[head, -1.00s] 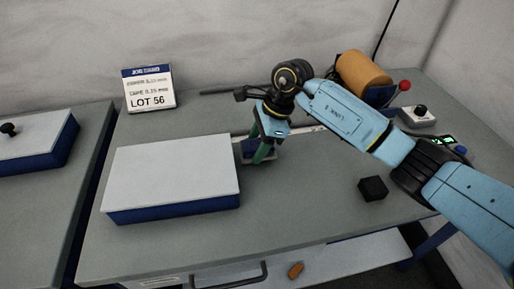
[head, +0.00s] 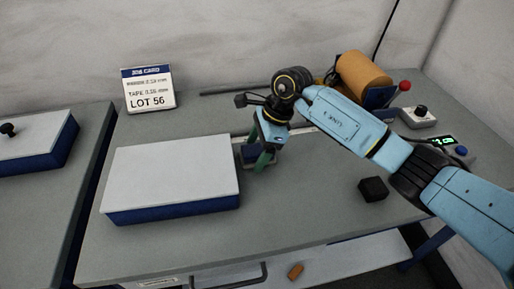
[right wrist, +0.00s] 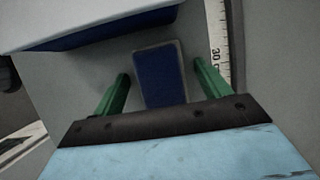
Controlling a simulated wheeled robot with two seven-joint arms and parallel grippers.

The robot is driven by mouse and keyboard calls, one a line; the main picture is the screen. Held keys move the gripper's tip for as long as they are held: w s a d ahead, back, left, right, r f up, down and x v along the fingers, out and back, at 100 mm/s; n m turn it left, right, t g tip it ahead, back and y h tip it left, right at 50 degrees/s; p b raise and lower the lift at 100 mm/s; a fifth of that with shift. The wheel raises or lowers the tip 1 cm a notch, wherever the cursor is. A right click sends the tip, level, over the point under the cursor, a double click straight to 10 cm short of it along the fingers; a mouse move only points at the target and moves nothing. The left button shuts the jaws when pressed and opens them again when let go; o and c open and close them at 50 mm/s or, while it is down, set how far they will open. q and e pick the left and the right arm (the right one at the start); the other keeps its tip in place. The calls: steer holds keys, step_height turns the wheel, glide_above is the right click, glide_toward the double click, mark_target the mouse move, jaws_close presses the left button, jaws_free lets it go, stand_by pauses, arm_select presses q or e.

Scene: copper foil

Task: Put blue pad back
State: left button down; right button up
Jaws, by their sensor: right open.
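The blue pad (right wrist: 160,76) is a small dark blue rectangle with a pale grey rim. In the right wrist view it lies between my two green fingers, with a gap on each side. In the head view the pad (head: 250,152) shows beside the white-topped block's right side, partly covered by my fingers. My right gripper (head: 264,160) is open and points down over it; it also shows in the right wrist view (right wrist: 160,72). Whether the fingertips touch the table is unclear. My left gripper is out of view.
A large white-topped blue block (head: 172,172) stands close left of the pad. A ruler (right wrist: 217,45) lies along its right. A black cube (head: 373,189), orange roll (head: 363,76), grey box with a knob (head: 418,117) and job card (head: 148,88) stand apart.

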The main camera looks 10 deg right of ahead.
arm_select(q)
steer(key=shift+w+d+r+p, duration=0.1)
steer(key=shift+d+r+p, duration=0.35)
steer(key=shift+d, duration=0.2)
arm_select(e)
steer(key=v, duration=1.2)
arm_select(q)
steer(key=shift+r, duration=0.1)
arm_select(e)
steer(key=shift+r, duration=0.15)
